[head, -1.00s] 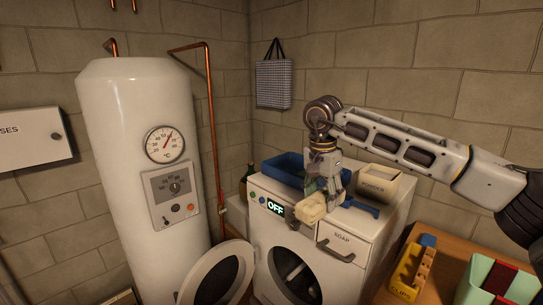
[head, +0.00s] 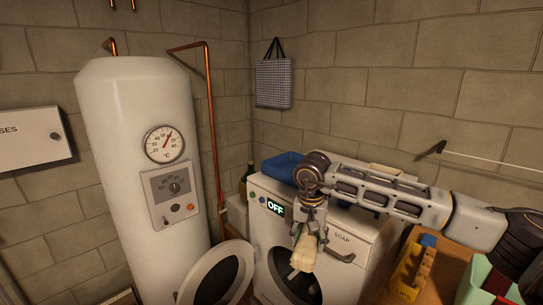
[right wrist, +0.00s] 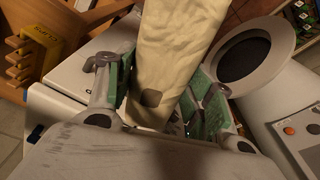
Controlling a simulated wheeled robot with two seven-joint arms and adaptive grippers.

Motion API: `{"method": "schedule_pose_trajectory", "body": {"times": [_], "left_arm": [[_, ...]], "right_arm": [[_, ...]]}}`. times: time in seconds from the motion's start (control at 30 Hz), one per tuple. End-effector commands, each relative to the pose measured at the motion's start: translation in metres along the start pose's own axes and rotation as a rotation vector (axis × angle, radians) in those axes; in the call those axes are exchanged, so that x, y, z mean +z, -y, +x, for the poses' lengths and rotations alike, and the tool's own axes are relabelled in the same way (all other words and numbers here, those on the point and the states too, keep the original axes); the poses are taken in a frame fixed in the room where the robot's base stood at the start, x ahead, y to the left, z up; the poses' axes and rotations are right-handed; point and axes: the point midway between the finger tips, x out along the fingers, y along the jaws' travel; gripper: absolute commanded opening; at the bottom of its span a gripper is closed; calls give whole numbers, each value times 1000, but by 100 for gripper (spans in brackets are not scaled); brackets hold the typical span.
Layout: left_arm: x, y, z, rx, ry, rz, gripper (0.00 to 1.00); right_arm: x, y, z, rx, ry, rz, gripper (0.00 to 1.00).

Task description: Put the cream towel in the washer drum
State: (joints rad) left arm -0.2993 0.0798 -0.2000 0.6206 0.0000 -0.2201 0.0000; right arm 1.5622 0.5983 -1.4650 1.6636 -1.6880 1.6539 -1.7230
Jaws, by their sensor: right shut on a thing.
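The cream towel (head: 303,255) hangs rolled from my right gripper (head: 309,226), in front of the washer's upper front at the drum opening (head: 286,270). In the right wrist view, the towel (right wrist: 172,50) sits between the two green-padded fingers of the right gripper (right wrist: 160,88), which is shut on it. The white washer (head: 262,228) shows OFF on its panel. Its round door (head: 217,278) is swung open to the left. The towel and gripper hide part of the opening, and I cannot tell whether the towel touches the rim. My left gripper is not in view.
A blue tray (head: 282,167) stands on the washer top, partly behind my right arm. A yellow clips box (head: 404,275) and a green bin (head: 482,280) sit on the wooden table at right. A white boiler (head: 140,130) stands left of the washer.

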Motion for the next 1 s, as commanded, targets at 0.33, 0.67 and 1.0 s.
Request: {"method": "schedule_pose_trajectory", "body": {"times": [0.33, 0.67, 1.0], "left_arm": [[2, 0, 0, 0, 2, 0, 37], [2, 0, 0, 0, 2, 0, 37], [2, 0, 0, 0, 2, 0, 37]], "right_arm": [[58, 23, 73, -41, 4, -339, 28], [104, 37, 112, -69, 1, -573, 28], [117, 33, 130, -78, 0, -658, 28]]}}
